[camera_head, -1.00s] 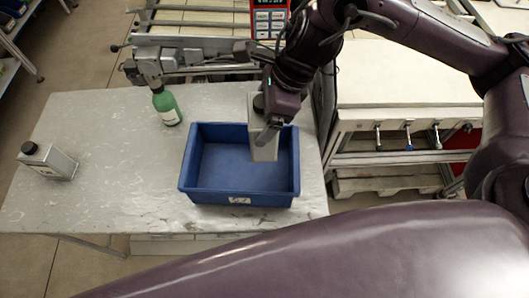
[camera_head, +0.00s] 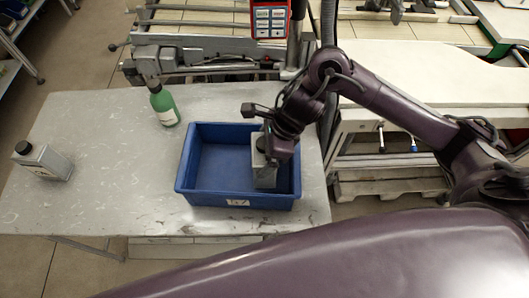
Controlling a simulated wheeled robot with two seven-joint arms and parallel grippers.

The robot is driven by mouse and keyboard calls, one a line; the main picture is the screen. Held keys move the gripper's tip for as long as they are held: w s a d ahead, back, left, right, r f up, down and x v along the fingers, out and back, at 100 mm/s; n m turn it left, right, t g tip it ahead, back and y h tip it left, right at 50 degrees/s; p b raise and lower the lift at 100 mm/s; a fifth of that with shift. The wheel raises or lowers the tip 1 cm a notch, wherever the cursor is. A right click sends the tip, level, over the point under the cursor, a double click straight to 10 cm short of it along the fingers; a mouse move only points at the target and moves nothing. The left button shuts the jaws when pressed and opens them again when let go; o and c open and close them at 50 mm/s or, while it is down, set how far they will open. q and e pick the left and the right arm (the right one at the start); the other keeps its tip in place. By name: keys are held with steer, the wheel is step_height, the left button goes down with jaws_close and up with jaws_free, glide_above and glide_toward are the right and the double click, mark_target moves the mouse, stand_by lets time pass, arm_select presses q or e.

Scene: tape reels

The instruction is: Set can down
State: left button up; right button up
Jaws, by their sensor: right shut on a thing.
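A grey can (camera_head: 263,174) with a dark cap is inside the blue crate (camera_head: 238,201), at its right side. My right gripper (camera_head: 268,148) is shut on the can near its top, and the gripper hides part of it. The can looks upright; whether its base touches the crate floor I cannot tell. My left gripper is not in view.
The crate stands on a grey table (camera_head: 110,140). A green bottle (camera_head: 165,106) stands behind the crate to the left. Another grey can (camera_head: 43,162) with a black cap is at the table's left edge. The table between them is clear.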

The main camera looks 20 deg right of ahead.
steer(key=shift+w+f, duration=0.1)
steer(key=shift+f, duration=0.5)
steer(key=shift+f+b, duration=0.2)
steer(key=shift+b, duration=0.1)
steer(key=o, duration=1.1)
steer(key=shift+c, duration=0.2)
steer(key=shift+r, duration=0.2)
steer(key=p+v, duration=0.1)
steer(key=v, duration=1.1)
